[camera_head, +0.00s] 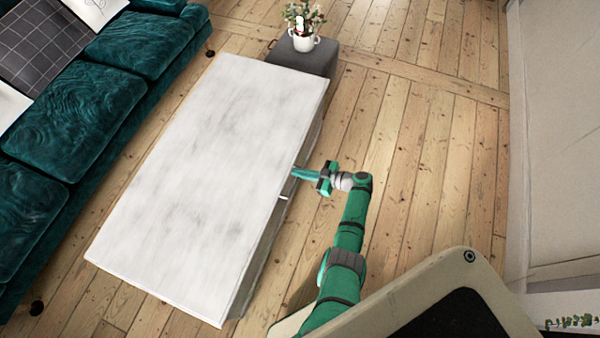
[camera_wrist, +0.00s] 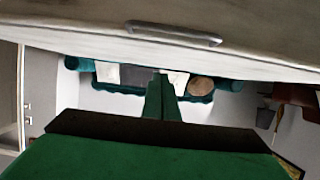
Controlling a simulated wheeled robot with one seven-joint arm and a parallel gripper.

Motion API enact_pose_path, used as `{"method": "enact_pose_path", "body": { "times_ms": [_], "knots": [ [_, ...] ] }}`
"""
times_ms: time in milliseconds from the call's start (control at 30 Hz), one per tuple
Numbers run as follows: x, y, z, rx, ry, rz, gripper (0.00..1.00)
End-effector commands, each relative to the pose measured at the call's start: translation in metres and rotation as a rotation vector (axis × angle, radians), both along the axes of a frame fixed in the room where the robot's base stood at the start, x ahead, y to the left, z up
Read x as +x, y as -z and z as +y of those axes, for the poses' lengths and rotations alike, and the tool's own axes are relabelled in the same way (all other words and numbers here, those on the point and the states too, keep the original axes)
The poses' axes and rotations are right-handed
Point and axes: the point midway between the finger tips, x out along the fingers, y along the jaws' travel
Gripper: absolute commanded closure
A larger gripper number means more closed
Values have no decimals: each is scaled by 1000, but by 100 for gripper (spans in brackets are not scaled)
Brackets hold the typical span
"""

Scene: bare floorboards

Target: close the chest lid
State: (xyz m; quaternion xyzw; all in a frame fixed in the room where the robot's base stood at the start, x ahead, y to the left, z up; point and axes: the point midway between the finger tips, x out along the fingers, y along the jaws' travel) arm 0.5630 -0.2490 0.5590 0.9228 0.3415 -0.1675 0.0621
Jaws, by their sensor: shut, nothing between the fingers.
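The chest has a large white, faintly streaked lid (camera_head: 205,165), seen from above in the head view. A small pale handle (camera_head: 284,198) shows at its right edge. In the wrist view a pale panel with a grey bar handle (camera_wrist: 173,33) spans the top. My gripper (camera_head: 294,172) is at the lid's right edge in the head view, just beyond the handle. Contact cannot be told. In the wrist view its green fingers (camera_wrist: 162,98) are together and empty, below the panel. The lid's exact angle is unclear, and the chest's inside is hidden.
A teal sofa (camera_head: 80,110) runs along the chest's left side. A grey box (camera_head: 310,58) with a potted plant (camera_head: 303,40) stands at its far end. Bare floorboards (camera_head: 430,150) lie open to the right, up to a pale wall (camera_head: 560,140).

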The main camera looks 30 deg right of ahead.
Motion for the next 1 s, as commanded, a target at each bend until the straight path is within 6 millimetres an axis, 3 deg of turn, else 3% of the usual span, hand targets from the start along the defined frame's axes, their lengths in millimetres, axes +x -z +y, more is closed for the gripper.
{"method": "enact_pose_path", "body": {
  "times_ms": [267, 600, 1000],
  "knots": [
    [1, -6, 1, -1, -1, -1, 100],
    [5, -40, 7, -2, -3, -2, 100],
    [-47, -30, -39, 1, 1, 1, 100]
  ]
}}
